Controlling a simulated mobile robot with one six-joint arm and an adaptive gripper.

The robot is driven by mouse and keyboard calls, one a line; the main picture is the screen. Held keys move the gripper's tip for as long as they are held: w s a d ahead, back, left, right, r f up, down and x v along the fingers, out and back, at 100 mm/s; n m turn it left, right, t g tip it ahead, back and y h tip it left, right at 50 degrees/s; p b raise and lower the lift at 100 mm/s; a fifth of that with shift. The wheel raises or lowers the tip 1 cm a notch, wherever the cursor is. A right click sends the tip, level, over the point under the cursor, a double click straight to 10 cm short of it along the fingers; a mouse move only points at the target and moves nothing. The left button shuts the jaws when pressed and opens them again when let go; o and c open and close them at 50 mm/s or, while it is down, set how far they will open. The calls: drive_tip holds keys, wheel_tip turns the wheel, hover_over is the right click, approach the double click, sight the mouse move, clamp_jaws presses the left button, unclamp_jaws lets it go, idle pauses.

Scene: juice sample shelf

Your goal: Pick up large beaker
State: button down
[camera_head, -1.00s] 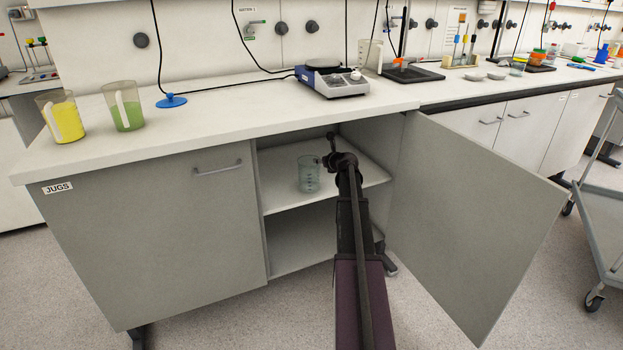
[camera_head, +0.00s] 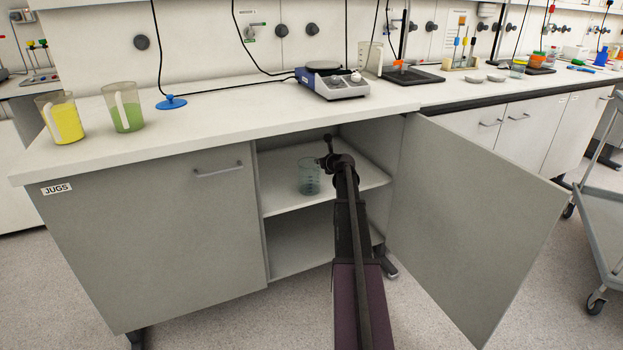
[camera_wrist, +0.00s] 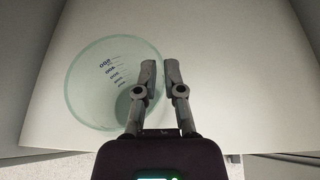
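The large beaker (camera_head: 309,178) is clear glass with a greenish tint and stands upright on the upper shelf of the open cupboard. In the wrist view the beaker (camera_wrist: 95,70) is seen from above, left of centre, with its volume marks showing. My gripper (camera_head: 325,156) is at the beaker's right side. In the wrist view my gripper (camera_wrist: 161,74) has its fingers close together with a narrow gap. The left finger overlaps the beaker's mouth and the right finger lies just outside its rim. Whether they press on the glass wall is unclear.
The open cupboard door (camera_head: 480,220) stands to the right of my arm. The worktop (camera_head: 230,125) overhangs the shelf (camera_head: 280,203). Yellow (camera_head: 62,118) and green (camera_head: 124,107) jugs and a blue hotplate (camera_head: 332,82) stand on the worktop. The shelf around the beaker is otherwise clear.

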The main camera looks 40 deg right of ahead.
drive_tip(key=shift+r, duration=0.15)
idle(0.4)
wheel_tip(320, 180, up, 2)
drive_tip(key=shift+r+p, duration=0.1)
drive_tip(key=shift+p, duration=1.15)
drive_tip(key=shift+r+p, duration=0.8)
drive_tip(key=s+d, duration=0.2)
drive_tip(key=s, duration=0.5)
drive_tip(key=s+d, duration=0.3)
drive_tip(key=s, duration=0.5)
drive_tip(key=shift+d+r+p, duration=0.25)
drive_tip(key=shift+r+p, duration=0.15)
drive_tip(key=shift+p, duration=0.05)
